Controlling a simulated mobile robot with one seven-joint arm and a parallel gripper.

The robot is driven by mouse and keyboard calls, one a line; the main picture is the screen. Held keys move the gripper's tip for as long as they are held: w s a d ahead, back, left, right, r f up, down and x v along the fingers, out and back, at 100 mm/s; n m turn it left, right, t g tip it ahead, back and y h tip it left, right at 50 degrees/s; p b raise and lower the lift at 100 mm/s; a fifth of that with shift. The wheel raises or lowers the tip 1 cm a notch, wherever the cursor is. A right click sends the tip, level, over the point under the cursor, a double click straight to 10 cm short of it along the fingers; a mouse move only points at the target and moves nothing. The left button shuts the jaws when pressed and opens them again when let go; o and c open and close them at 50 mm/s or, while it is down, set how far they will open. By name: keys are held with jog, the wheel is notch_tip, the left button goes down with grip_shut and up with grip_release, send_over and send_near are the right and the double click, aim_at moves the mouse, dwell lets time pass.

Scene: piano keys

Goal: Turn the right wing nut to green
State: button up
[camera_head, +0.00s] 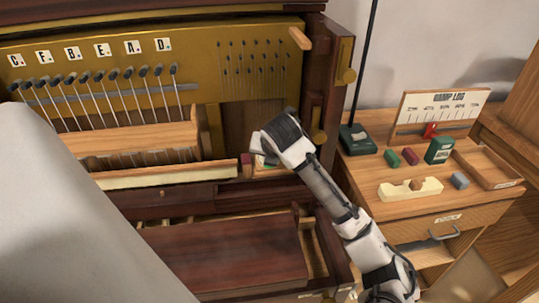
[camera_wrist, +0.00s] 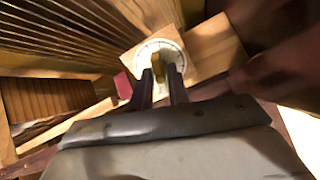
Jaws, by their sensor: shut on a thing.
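In the wrist view, a round white dial (camera_wrist: 143,52) with small marks sits on a light wooden block (camera_wrist: 213,47). A small brass wing nut (camera_wrist: 159,67) stands at the dial's middle, between the two dark fingers of my gripper (camera_wrist: 162,82). The fingers are shut on it. In the head view my gripper (camera_head: 262,152) is at the right end of the keyboard, and it hides the wing nut and most of the dial. I cannot make out a green mark on the dial or where the nut points.
A dark red block (camera_head: 246,166) sits just left of my gripper. A side table (camera_head: 408,212) farther right holds small boxes and a card.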

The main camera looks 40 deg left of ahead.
jog(key=shift+n, duration=0.7)
jog(key=shift+n, duration=0.5)
jog(key=shift+n, duration=0.3)
jog(key=o, duration=0.9)
